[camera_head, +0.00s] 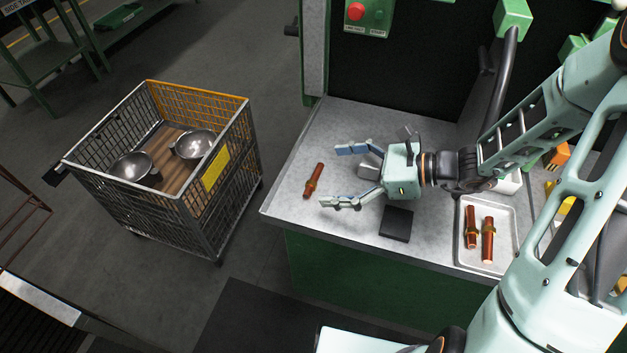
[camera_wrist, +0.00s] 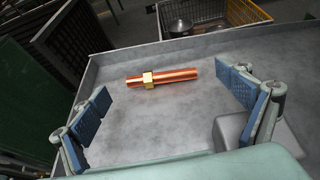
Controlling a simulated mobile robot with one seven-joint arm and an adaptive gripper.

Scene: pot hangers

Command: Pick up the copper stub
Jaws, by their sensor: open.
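In the wrist view the fingers (camera_wrist: 168,108) stand to the left and right. Two more copper stubs, one on the left (camera_head: 471,227) and one on the right (camera_head: 488,239), lie in a metal tray (camera_head: 485,267).
A grey block (camera_head: 369,167) sits beside my gripper, close to one finger in the wrist view (camera_wrist: 230,132). A dark square plate (camera_head: 396,223) lies on the bench top (camera_head: 345,125). A wire cart (camera_head: 188,222) with two metal bowls stands on the floor at left.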

